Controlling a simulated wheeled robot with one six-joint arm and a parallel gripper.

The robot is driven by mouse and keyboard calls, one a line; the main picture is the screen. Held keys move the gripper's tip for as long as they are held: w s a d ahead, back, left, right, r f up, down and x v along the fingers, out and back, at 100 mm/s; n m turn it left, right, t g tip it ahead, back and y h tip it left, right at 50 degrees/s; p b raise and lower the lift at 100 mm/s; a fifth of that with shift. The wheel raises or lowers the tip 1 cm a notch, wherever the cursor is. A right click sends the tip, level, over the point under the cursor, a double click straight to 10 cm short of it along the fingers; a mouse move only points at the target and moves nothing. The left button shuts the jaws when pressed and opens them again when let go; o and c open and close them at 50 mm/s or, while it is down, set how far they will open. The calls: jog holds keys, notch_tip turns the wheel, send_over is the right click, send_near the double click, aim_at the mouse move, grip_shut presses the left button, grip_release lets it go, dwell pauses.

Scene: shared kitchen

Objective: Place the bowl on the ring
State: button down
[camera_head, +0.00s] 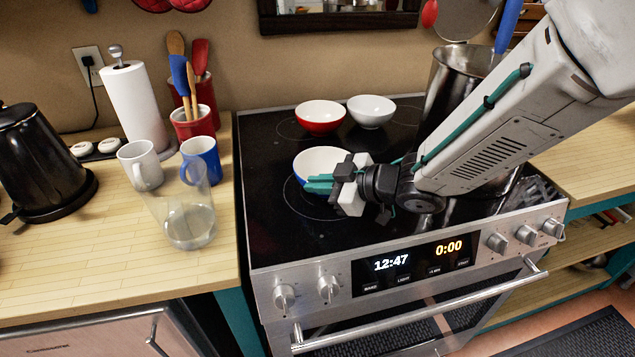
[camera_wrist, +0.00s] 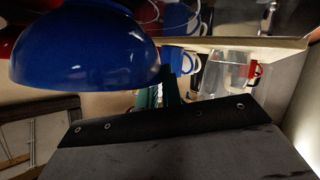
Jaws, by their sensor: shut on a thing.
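A blue bowl with a white inside (camera_head: 318,158) is at the front left of the black cooktop, seemingly upright. My gripper (camera_head: 316,184) has its teal fingers shut on the near side of this bowl. In the wrist view the blue bowl (camera_wrist: 85,48) fills the upper left, beside a teal finger (camera_wrist: 152,97). A thin burner ring (camera_head: 296,207) shows on the cooktop around and below the bowl. Whether the bowl touches the glass is hard to tell. My gripper hides part of the bowl and ring.
A red bowl (camera_head: 320,118) and a white bowl (camera_head: 371,111) stand at the back of the cooktop. A tall steel pot (camera_head: 452,72) is behind my arm. A glass pitcher (camera_head: 188,222), a white mug (camera_head: 140,164) and a blue mug (camera_head: 203,160) stand on the left counter.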

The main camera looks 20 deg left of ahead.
jog(key=c, duration=1.6)
grip_release()
jog(key=shift+d, duration=0.1)
jog(key=v, duration=1.2)
jog(key=shift+r, duration=0.1)
